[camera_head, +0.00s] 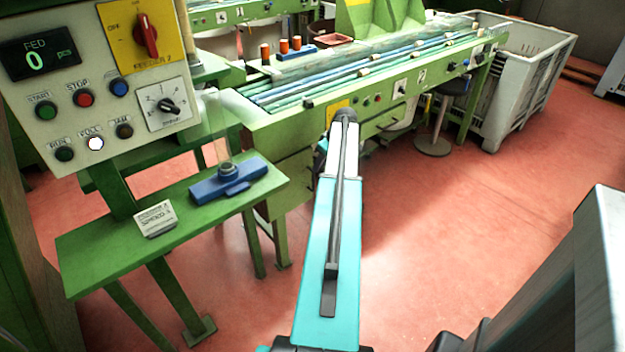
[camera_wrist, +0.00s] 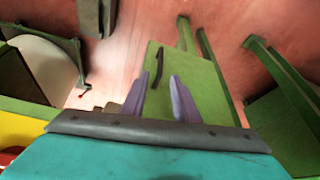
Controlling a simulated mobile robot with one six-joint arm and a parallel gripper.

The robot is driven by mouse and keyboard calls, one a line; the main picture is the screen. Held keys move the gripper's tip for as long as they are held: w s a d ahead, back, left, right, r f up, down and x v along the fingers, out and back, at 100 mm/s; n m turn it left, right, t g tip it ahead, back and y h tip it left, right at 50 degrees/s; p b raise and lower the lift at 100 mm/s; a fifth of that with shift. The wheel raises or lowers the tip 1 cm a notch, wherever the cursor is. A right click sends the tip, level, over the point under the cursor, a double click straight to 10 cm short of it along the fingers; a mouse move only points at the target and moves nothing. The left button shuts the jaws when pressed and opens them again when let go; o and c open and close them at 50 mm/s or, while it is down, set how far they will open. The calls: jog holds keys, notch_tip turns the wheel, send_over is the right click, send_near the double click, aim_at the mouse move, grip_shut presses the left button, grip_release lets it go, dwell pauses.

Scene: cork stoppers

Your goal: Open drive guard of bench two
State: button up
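In the wrist view a flat green panel (camera_wrist: 203,95), which looks like the drive guard, carries a thin dark handle (camera_wrist: 159,64). The panel looks closed, though its edges are partly hidden. My gripper (camera_wrist: 157,80) has its two purple fingers spread apart, with nothing held. The handle lines up with the gap between the fingertips; neither finger visibly touches it. In the head view bench two (camera_head: 380,118) is the long green bench with a number 2 plate. My arm reaches to its near left end and hides the gripper and handle.
A control panel (camera_head: 70,120) stands at left, above a green side table (camera_head: 95,245) with a blue device (camera_head: 229,183) and a small sign (camera_head: 154,219). A stool (camera_head: 432,146) and a grey bin (camera_head: 508,90) stand to the right.

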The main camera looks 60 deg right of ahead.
aim_at(313, 177)
jog(key=x, duration=1)
jog(key=shift+w+f, duration=0.2)
grip_shut()
jog(key=shift+s+a, duration=0.1)
jog(key=shift+a, duration=0.2)
jog(key=shift+d, duration=0.15)
jog(key=shift+s, duration=0.15)
